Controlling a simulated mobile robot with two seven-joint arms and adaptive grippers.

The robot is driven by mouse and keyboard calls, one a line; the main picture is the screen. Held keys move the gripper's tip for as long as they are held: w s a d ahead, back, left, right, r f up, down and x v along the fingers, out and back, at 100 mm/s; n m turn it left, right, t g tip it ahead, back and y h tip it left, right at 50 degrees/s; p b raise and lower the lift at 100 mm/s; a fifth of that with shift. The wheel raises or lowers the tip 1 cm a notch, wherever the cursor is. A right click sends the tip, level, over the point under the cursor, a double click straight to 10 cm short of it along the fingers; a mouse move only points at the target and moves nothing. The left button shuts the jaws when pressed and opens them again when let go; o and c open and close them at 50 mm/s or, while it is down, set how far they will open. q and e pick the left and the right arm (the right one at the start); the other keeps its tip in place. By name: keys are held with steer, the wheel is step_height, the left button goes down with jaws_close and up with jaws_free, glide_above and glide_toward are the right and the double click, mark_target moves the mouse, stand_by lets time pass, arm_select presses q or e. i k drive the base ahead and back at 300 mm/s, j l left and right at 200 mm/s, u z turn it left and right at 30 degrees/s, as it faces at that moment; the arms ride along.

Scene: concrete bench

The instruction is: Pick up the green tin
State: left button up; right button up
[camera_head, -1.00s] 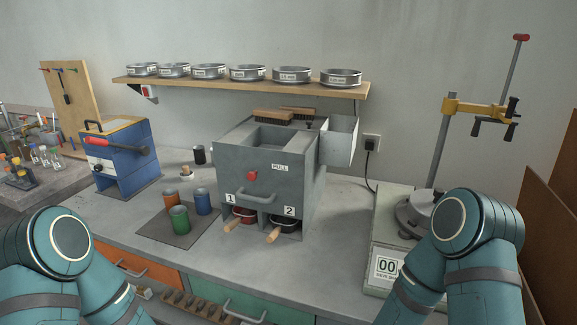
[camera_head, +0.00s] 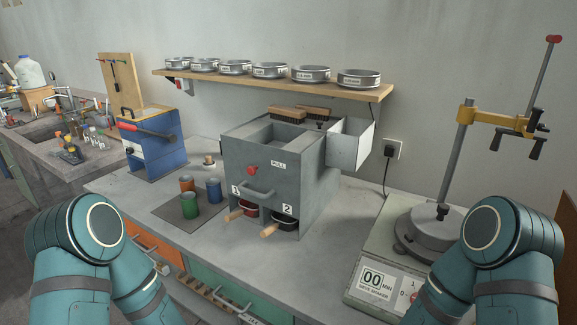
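The green tin (camera_head: 190,204) stands upright on a dark square mat (camera_head: 166,209) on the bench, left of the grey machine. An orange tin (camera_head: 187,184) stands just behind it and a blue tin (camera_head: 213,190) to its right. Part of the orange tin is hidden by the green one. My two teal arms show in the lower left and lower right corners. Both grippers are outside the picture.
The grey machine (camera_head: 245,160) with wooden-handled pans below is right of the tins. A blue box (camera_head: 158,152) stands behind left. A sieve shaker (camera_head: 377,278) is at the right. Bare bench (camera_head: 180,238) lies in front of the mat.

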mark_target(189, 200)
steer(key=j+z, duration=0.15)
steer(key=z, duration=0.5)
steer(key=j+z, duration=0.3)
steer(key=j, duration=0.15)
steer(key=j+z, duration=0.3)
steer(key=j, duration=0.55)
steer(key=k+j+z, duration=0.1)
steer(key=j, duration=0.25)
steer(key=k+j, duration=0.1)
steer(key=j, duration=0.3)
steer(key=k+j+z, duration=0.1)
steer(key=j, duration=0.3)
steer(key=k+j+z, duration=0.1)
steer(key=j, duration=0.25)
